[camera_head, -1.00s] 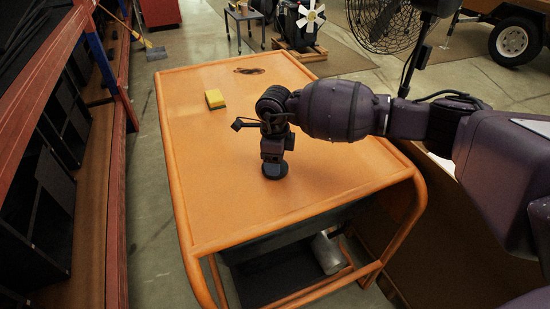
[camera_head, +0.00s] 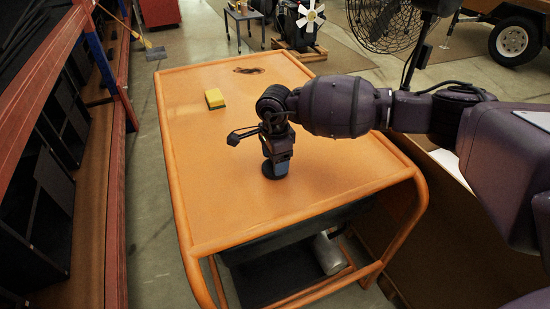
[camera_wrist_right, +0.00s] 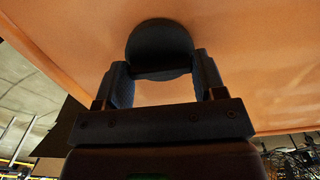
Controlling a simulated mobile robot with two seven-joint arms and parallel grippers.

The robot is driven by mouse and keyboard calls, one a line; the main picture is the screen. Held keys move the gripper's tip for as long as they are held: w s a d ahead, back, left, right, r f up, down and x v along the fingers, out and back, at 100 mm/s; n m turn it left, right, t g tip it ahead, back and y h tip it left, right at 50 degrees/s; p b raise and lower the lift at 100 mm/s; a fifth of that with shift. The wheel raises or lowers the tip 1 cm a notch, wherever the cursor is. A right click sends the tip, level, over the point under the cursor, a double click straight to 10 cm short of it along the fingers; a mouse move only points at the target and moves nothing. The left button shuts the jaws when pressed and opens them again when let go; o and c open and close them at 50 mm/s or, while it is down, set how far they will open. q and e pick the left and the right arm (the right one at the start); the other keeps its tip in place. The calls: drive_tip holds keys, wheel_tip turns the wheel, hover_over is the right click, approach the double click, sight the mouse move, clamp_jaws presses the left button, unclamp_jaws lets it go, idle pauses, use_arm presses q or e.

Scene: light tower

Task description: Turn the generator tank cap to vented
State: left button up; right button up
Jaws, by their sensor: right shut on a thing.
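The generator tank cap (camera_head: 268,174) is a small dark round knob standing on top of the orange generator tank (camera_head: 225,220). In the right wrist view the cap (camera_wrist_right: 160,42) shows as a dark disc between the fingers. My right gripper (camera_head: 277,163) points down onto the cap from above. Its two fingers stand on opposite sides of the cap in the right wrist view (camera_wrist_right: 160,70) and are shut on it. No vent marking can be made out on the cap. My left gripper does not show.
A yellow and green sponge (camera_head: 215,98) lies on the tank top, left of my right arm. A dark patch (camera_head: 249,71) is near the far edge. Red shelving (camera_head: 70,120) runs along the left. A fan (camera_head: 384,22) stands at the back right. Most of the tank top is clear.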

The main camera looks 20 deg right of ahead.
idle(0.3)
drive_tip(key=o, duration=0.9)
wheel_tip(320, 180, up, 11)
drive_tip(key=shift+f+p, duration=0.1)
drive_tip(key=shift+p, duration=0.95)
